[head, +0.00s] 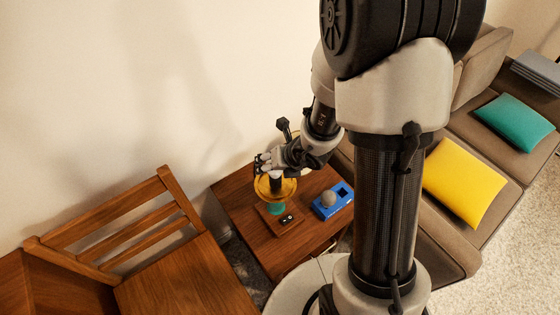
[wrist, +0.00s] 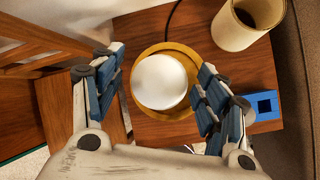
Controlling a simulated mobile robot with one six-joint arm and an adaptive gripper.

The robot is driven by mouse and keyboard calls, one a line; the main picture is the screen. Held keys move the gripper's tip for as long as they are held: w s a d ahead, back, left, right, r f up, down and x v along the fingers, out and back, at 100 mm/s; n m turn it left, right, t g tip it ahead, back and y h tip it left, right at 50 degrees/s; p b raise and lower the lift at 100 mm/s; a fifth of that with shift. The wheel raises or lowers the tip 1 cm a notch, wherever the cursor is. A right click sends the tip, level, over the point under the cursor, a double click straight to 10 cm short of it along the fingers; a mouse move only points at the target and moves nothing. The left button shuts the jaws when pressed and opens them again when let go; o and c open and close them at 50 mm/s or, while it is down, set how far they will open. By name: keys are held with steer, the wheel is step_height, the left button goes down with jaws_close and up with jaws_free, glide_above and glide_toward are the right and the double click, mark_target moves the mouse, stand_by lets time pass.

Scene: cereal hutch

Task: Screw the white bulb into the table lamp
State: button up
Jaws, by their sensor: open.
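The table lamp has a square wooden base (head: 280,222), a teal stem (head: 276,208) and an amber dish-shaped part (head: 262,187). It stands on a small wooden side table. In the wrist view, the round white bulb (wrist: 160,82) appears over the middle of the amber dish (wrist: 172,50). My gripper (head: 266,168) is above the lamp. It is open, and its two blue-padded fingers (wrist: 160,78) are on either side of the bulb, with gaps visible. How deep the bulb sits in the socket is hidden. The bulb is not clear in the head view.
A blue holder (head: 342,193) with a grey ball-shaped bulb (head: 328,198) and a square hole is right of the lamp. A cream cylinder (wrist: 240,22) stands behind right in the wrist view. A wooden chair (head: 180,275) is close left; a sofa (head: 430,225) is right.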

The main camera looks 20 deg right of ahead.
steer(key=v, duration=1.1)
steer(key=shift+s+r, duration=0.2)
steer(key=shift+r, duration=0.15)
steer(key=shift+d, duration=0.1)
